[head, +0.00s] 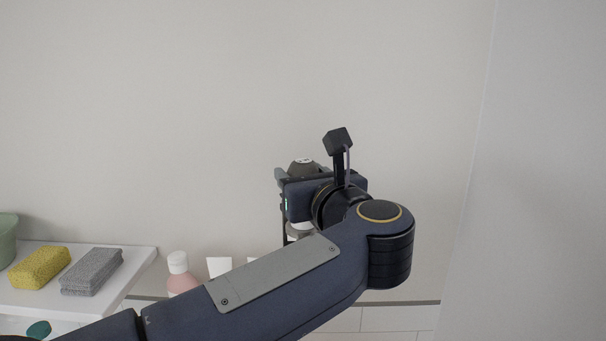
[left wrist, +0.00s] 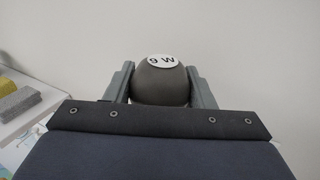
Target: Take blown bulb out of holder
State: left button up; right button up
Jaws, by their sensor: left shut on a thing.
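The blown bulb (left wrist: 160,84) is dark grey and round, with a white label reading "9 W" on top. My left gripper (left wrist: 160,76) is shut on it, one finger on each side. In the head view the dark top of the bulb (head: 303,167) shows just above my gripper's body, in front of the wall. A small pale and grey part (head: 299,230) shows below my gripper. I cannot tell whether it is the holder, or whether the bulb still sits in it. My right gripper is not in view.
A white shelf (head: 135,258) at the left bears a yellow sponge (head: 40,267), a grey sponge (head: 91,271) and a green container (head: 7,240). A pink bottle (head: 180,275) with a white cap stands beside it. Bare wall lies behind and above my gripper.

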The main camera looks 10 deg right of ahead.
pick_arm(q)
jog(key=shift+f, duration=0.1)
jog(key=n+g+y, duration=0.1)
jog(key=n+y, duration=0.1)
jog(key=y, duration=0.2)
jog(key=shift+d+f+n, duration=0.1)
jog(key=shift+n, duration=0.3)
jog(key=shift+n+g+y, duration=0.6)
jog(key=shift+y, duration=0.3)
jog(key=shift+a, duration=0.2)
jog(key=shift+d+n+g+y, duration=0.1)
jog(key=shift+n+g+y, duration=0.4)
jog(key=shift+y, duration=0.3)
jog(key=shift+n+g+y, duration=1.1)
jog(key=shift+y, duration=0.1)
jog(key=shift+n+g+y, duration=0.4)
jog(key=shift+s, duration=0.1)
